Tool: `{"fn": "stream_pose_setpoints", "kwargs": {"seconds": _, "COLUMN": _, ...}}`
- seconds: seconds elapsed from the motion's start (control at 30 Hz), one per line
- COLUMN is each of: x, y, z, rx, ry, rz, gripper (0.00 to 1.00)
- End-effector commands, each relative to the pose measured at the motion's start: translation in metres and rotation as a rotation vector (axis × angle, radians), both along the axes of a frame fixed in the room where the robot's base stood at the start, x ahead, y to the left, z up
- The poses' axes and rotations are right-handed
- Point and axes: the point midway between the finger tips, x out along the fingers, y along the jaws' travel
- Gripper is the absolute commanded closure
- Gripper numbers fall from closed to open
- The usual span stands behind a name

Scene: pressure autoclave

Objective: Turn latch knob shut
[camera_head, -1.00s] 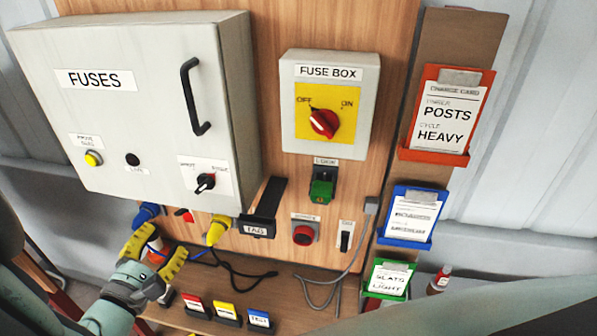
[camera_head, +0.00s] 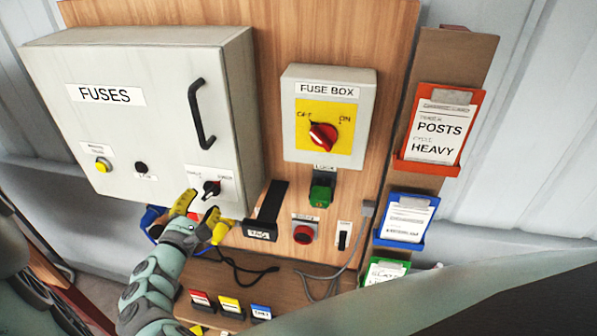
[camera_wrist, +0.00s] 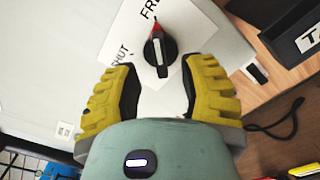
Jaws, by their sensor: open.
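The latch knob (camera_head: 211,188) is a black rotary knob on a white label plate at the lower right of the grey FUSES door (camera_head: 140,125). In the wrist view the knob (camera_wrist: 159,52) lies just beyond my open fingers, roughly centred between them. A red mark shows at its end near the "FR..." text; the "SHUT" text is at the plate's left. My gripper (camera_head: 197,207) has yellow fingers that are apart with nothing between them. In the wrist view my gripper (camera_wrist: 158,88) does not visibly touch the knob.
A black handle (camera_head: 199,114) stands out from the door above the knob. A black tag holder (camera_head: 263,215) is close on the right. The fuse box (camera_head: 326,115) with its red switch is farther right. Small coloured cards (camera_head: 230,305) stand on the ledge below.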

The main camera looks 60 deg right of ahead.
Motion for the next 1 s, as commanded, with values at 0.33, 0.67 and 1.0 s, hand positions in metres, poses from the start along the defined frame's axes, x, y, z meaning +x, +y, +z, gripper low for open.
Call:
{"fn": "stream_pose_setpoints", "kwargs": {"seconds": 0.33, "x": 0.01, "y": -0.028, "z": 0.001, "rx": -0.001, "ry": 0.0, "rz": -0.005, "gripper": 0.59}}
{"fn": "stream_pose_setpoints", "kwargs": {"seconds": 0.67, "x": 0.011, "y": -0.034, "z": 0.0, "rx": 0.001, "ry": 0.0, "rz": -0.006, "gripper": 0.59}}
{"fn": "stream_pose_setpoints", "kwargs": {"seconds": 1.0, "x": 0.011, "y": -0.033, "z": 0.0, "rx": 0.0, "ry": 0.0, "rz": -0.006, "gripper": 0.73}}
